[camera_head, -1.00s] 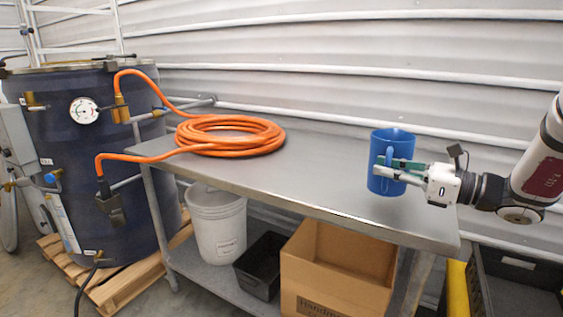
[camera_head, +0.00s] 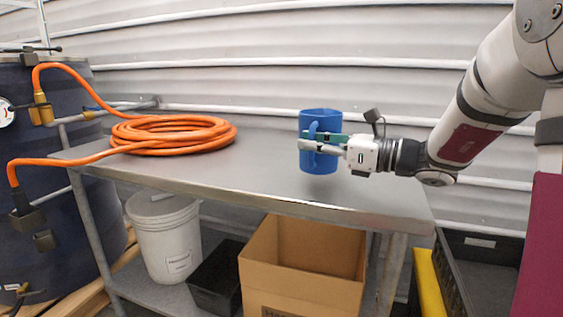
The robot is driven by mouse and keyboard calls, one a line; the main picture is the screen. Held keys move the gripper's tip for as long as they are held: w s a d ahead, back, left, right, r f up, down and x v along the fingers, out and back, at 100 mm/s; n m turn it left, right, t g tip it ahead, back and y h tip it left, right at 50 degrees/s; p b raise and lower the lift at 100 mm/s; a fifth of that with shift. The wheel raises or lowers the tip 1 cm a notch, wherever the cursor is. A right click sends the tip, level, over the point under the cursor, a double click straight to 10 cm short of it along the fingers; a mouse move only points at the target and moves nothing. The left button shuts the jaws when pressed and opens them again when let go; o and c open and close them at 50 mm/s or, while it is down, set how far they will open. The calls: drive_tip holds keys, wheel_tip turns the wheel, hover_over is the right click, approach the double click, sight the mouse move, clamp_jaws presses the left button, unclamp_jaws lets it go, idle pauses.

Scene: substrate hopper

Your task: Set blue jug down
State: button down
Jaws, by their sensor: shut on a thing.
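The blue jug (camera_head: 319,161) is upright at the right part of the metal table (camera_head: 250,184). My gripper (camera_head: 322,142) reaches in from the right and is shut on the jug's handle, which faces the camera. The jug's lower edge shows against the tabletop; I cannot tell whether it touches the surface or is held just above it. Part of the jug is hidden behind the fingers.
A coiled orange hose (camera_head: 172,134) lies on the table's left part and runs to a dark tank (camera_head: 60,190). The tabletop between hose and jug is clear. Below are a white bucket (camera_head: 166,240), a black bin (camera_head: 216,278) and a cardboard box (camera_head: 300,297). A corrugated wall stands behind.

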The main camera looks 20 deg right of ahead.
drive_tip(key=w+a+f+b, duration=0.1)
drive_tip(key=w+a+f, duration=0.1)
drive_tip(key=w+a+f+b, duration=0.2)
drive_tip(key=w, duration=0.1)
drive_tip(key=shift+w+a+f, duration=0.1)
drive_tip(key=shift+w+f, duration=0.05)
idle(0.3)
drive_tip(key=c, duration=2.1)
unclamp_jaws()
drive_tip(key=shift+f, duration=0.1)
drive_tip(key=o, duration=0.4)
